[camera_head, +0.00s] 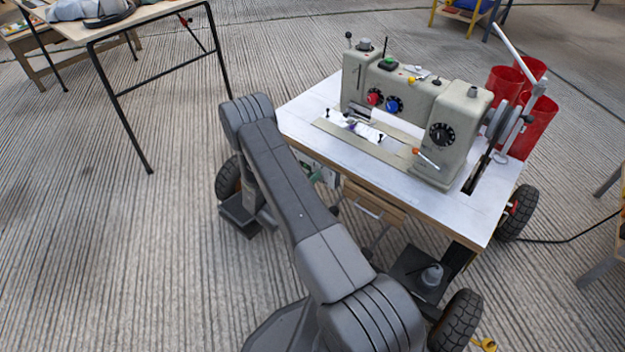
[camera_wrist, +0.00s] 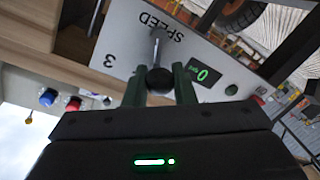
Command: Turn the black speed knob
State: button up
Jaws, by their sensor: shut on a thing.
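The black speed knob (camera_wrist: 159,80) is a round ball on a thin metal lever in the wrist view. The lever runs to a pale control panel (camera_wrist: 122,38) marked SPEED, upside down in that view. A small dark display (camera_wrist: 203,75) beside the knob shows a green 0. My gripper (camera_wrist: 160,86) is shut on the knob, with a green finger on each side of it. In the head view the knob and my gripper cannot be clearly made out near the table's front edge, by my arm.
A grey sewing machine (camera_head: 465,115) stands on the white-topped table (camera_head: 300,112), with red bins (camera_head: 540,125) behind it at the right. A wooden drawer (camera_head: 373,205) sits under the front edge. Another table (camera_head: 150,14) stands at the left. Ribbed floor at the left is clear.

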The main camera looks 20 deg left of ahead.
jog(key=shift+a+f+n, duration=0.1)
jog(key=shift+a+n, duration=0.05)
jog(key=shift+n, duration=0.35)
jog(key=o, duration=0.9)
jog(key=p+v, duration=0.2)
jog(key=v, duration=1.1)
jog(key=shift+s+a+p, duration=0.1)
jog(key=shift+s+p, duration=0.25)
jog(key=shift+p, duration=0.05)
